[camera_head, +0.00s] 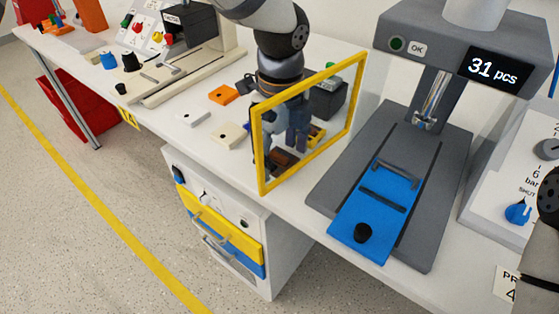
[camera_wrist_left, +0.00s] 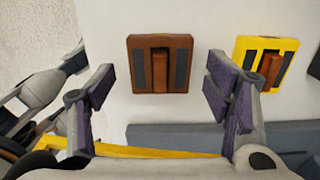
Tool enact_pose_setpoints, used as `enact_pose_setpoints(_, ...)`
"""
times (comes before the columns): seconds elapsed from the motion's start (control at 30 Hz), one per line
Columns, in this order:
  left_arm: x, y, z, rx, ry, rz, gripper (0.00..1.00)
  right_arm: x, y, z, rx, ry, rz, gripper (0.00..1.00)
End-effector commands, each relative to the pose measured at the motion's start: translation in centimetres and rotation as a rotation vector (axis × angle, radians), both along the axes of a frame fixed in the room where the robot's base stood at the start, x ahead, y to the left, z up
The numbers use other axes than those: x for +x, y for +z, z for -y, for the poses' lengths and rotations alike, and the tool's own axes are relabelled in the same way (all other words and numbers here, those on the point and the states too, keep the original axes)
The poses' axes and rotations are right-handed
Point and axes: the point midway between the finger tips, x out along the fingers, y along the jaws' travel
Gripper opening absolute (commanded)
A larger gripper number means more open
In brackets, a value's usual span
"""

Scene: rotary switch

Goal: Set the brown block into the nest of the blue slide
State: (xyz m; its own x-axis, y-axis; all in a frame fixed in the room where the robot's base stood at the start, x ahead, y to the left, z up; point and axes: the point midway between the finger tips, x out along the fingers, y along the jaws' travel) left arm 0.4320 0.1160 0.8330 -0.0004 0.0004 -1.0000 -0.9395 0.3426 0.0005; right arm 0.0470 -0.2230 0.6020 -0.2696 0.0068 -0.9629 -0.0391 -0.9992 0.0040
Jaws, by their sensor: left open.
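The brown block (camera_head: 287,158) lies on the white bench behind the yellow-framed clear panel. My left gripper (camera_head: 284,140) reaches down at it and is seen through the panel. In the left wrist view the brown block (camera_wrist_left: 177,65) lies between the spread purple-padded fingers of my left gripper (camera_wrist_left: 160,79), with a gap on each side. The blue slide (camera_head: 348,226) sits on the grey base of the press; two dark bars cross its upper part and a black knob stands near its front. The nest between the bars looks empty.
The yellow-framed panel (camera_head: 262,150) stands upright between the blocks and the press (camera_head: 440,190). A yellow block (camera_wrist_left: 251,70) lies right of the brown one. An orange block (camera_head: 223,94) and pale blocks (camera_head: 230,135) lie to the left. The press display reads 31 pcs.

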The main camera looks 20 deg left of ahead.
Motion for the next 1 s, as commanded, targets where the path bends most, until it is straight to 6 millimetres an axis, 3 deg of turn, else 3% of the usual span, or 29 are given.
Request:
enact_pose_setpoints(0.13, 0.0, 0.1, 0.0, 0.0, 0.0, 0.002, 0.72, 0.0, 0.0, 0.0, 0.0, 0.0, 0.002, 0.4)
enact_pose_setpoints(0.37, 0.0, 0.2, 0.0, 0.0, 0.0, 0.002, 0.22, 0.1, 0.0, 0.0, 0.0, 0.0, 0.002, 0.4)
enact_pose_setpoints(0.4, 0.0, 0.2, 0.0, -0.001, 0.0, 0.002, 0.2, 0.1, 0.0, 0.0, 0.0, 0.0, 0.002, 0.4)
enact_pose_setpoints(0.77, 0.1, 1.0, 0.0, -0.001, 0.001, 0.005, 0.2, 0.2, 0.2, 0.0, 0.0, 0.0, 0.006, 0.4)
enact_pose_setpoints(1.0, 0.1, 6.2, 0.0, -0.003, 0.001, 0.011, 0.2, 0.8, 0.8, 0.0, 0.0, 0.0, 0.027, 0.4)
